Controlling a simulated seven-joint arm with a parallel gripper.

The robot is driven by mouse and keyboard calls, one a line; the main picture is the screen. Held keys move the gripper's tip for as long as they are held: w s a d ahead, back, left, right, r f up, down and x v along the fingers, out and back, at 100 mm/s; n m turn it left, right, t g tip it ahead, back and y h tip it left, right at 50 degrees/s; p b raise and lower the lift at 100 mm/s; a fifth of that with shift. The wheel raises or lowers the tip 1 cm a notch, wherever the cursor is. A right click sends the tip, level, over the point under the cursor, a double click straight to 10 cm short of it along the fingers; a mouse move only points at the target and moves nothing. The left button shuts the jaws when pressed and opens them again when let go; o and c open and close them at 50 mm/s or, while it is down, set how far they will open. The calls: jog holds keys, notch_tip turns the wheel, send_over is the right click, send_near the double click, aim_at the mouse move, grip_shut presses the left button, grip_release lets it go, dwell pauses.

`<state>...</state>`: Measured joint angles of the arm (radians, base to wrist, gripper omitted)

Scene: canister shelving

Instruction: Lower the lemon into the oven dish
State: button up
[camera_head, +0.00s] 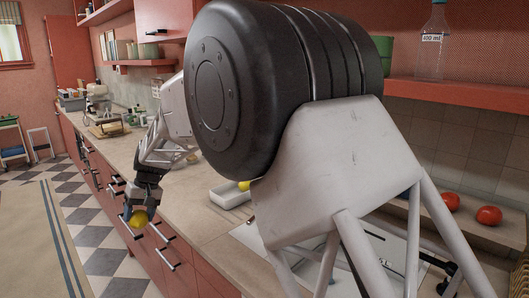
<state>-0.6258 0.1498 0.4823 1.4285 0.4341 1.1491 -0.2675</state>
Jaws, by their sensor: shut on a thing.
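My gripper (137,209) is at the left, pointing down, and is shut on a yellow lemon (139,220). In the picture the lemon appears against the drawer fronts, near the front edge of the counter. A white rectangular dish (229,197), which looks like the oven dish, stands on the counter to the right of my gripper and apart from it. My own arm hides part of the dish. Another yellow thing (244,185) shows at the dish's far right side, partly hidden; I cannot tell whether it is inside the dish.
The wooden counter (195,205) has bare room left of the dish. A sink area (250,236) lies to the right, partly hidden by my arm. Red tomatoes (488,215) sit at the far right. Appliances (100,110) stand at the counter's far end.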

jog(key=w+d+f, duration=0.1)
jog(key=w+d, duration=0.6)
jog(key=w, duration=0.5)
jog(key=w+d+f, duration=0.1)
jog(key=w+d, duration=0.7)
jog(key=w, duration=0.5)
jog(key=w+d+f, duration=0.1)
jog(key=w+d, duration=0.6)
jog(key=w, duration=0.5)
jog(key=shift+w+d+f, duration=0.2)
jog(key=shift+d+f, duration=0.15)
jog(key=shift+f, duration=0.05)
jog(key=shift+f, duration=0.15)
jog(key=shift+f, duration=1.55)
jog(key=shift+f, duration=0.95)
dwell(1.2)
